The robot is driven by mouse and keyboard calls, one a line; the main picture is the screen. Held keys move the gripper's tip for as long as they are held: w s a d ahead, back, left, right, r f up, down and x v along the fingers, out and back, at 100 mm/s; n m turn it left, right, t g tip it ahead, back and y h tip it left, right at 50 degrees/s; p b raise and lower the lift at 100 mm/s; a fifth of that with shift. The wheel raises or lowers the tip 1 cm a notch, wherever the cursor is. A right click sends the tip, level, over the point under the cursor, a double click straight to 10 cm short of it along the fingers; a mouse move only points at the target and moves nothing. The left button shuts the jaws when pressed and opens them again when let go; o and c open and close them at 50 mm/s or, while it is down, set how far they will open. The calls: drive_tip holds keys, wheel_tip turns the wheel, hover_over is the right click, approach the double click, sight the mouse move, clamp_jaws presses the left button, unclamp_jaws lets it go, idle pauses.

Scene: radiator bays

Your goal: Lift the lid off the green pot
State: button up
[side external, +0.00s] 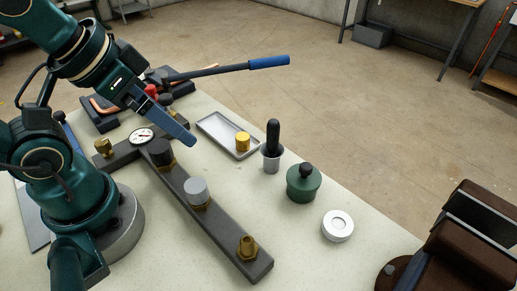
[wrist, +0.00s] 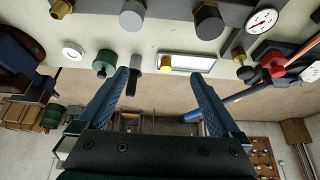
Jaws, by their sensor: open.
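The green pot (side external: 302,188) stands on the pale table toward its right edge in the side external view. Its lid (side external: 304,174) sits on top with a black knob (side external: 306,169). In the wrist view the green pot (wrist: 104,64) is at the upper left, outside the left finger. My gripper (side external: 190,141) is open and empty, held above the table to the left of the pot and well apart from it. Both fingers (wrist: 162,78) show spread in the wrist view. In the side external view the two fingers overlap.
A grey cup with a black-handled tool (side external: 272,145) stands just left of the pot. A white ring (side external: 338,226) lies to its right. A tray (side external: 218,130) holds a yellow cap (side external: 243,141). A dark manifold bar (side external: 225,226) with fittings crosses the table. A brown vise-like block (side external: 470,240) is at right.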

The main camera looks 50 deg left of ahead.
drive_tip(key=w+d+r+m, duration=0.2)
drive_tip(key=w+r+m, duration=0.1)
drive_tip(key=w+r, duration=0.25)
drive_tip(key=m+g, duration=0.4)
hover_over(306, 166)
drive_tip(key=a, duration=0.4)
wheel_tip(306, 166, down, 4)
drive_tip(key=shift+m+g, duration=0.8)
drive_tip(key=shift+m, duration=0.1)
drive_tip(key=d+f, duration=0.1)
drive_tip(key=f, duration=0.1)
drive_tip(key=d+f, duration=0.1)
drive_tip(key=f, duration=0.2)
drive_tip(key=d+f, duration=0.1)
drive_tip(key=f, duration=0.1)
drive_tip(key=shift+w+d+f, duration=0.1)
drive_tip(key=shift+d+f, duration=0.25)
drive_tip(key=shift+d, duration=0.05)
drive_tip(key=shift+d+f, duration=0.1)
drive_tip(key=shift+f, duration=2.5)
drive_tip(key=c, duration=1.2)
